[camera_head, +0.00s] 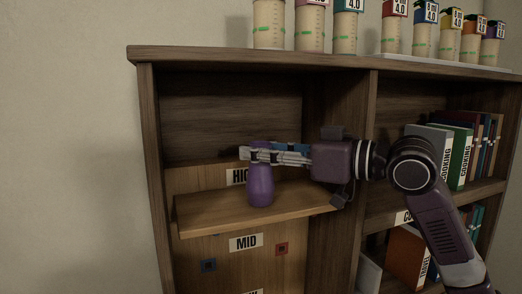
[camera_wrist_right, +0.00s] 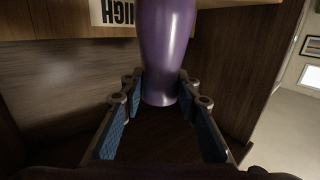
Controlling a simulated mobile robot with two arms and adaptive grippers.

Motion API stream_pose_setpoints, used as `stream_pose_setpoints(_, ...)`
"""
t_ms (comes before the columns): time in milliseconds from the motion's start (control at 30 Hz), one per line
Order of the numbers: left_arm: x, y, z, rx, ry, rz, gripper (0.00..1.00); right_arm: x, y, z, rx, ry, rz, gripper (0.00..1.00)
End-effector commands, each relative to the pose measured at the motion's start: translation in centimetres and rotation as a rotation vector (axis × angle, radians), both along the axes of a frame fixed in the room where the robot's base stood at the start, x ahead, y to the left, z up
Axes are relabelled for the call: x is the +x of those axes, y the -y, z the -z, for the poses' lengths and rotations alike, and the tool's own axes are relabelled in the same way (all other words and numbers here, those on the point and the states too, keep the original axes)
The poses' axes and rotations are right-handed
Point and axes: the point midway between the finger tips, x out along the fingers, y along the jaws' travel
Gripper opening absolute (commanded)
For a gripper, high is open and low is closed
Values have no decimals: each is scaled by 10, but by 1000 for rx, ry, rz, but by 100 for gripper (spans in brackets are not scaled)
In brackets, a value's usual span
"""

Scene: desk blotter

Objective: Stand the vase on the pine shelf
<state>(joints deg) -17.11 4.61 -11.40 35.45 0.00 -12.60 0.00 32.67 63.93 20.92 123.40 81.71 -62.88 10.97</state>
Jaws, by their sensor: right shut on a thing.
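The purple vase (camera_head: 261,186) is upright over the pine shelf (camera_head: 205,220), a light board in the left bay of the bookcase. Its base appears at the board's surface; I cannot tell whether it touches or hovers slightly. My right gripper (camera_head: 252,154) reaches in from the right and is shut on the vase's neck. In the right wrist view the vase (camera_wrist_right: 165,40) sits between the fingertips of the right gripper (camera_wrist_right: 160,88), and that picture is upside down. My left gripper is not in view.
The dark bookcase (camera_head: 340,150) has a divider right of the bay. Labels reading HIGH, partly hidden, and MID (camera_head: 246,242) mark the back panel. Books (camera_head: 460,155) fill the right bay. Several jars (camera_head: 270,25) line the top. The pine shelf is otherwise clear.

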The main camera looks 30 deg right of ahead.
Motion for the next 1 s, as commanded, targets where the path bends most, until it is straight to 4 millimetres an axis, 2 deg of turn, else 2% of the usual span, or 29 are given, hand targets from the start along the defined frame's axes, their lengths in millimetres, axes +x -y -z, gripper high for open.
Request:
stream_pose_setpoints(367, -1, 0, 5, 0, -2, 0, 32, 0, 0, 4, -1, 3, 1, 0)
stream_pose_setpoints(400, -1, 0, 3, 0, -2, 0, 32, 0, 0, 3, -1, 0, 1, 34)
stream_pose_setpoints(533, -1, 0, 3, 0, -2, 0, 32, 0, 0, 3, -1, 0, 1, 47)
stream_pose_setpoints(900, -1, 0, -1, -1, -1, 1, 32, 0, 1, -1, -1, 0, 1, 47)
stream_pose_setpoints(1000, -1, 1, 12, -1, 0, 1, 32, -12, 7, 3, -1, 3, 4, 47)
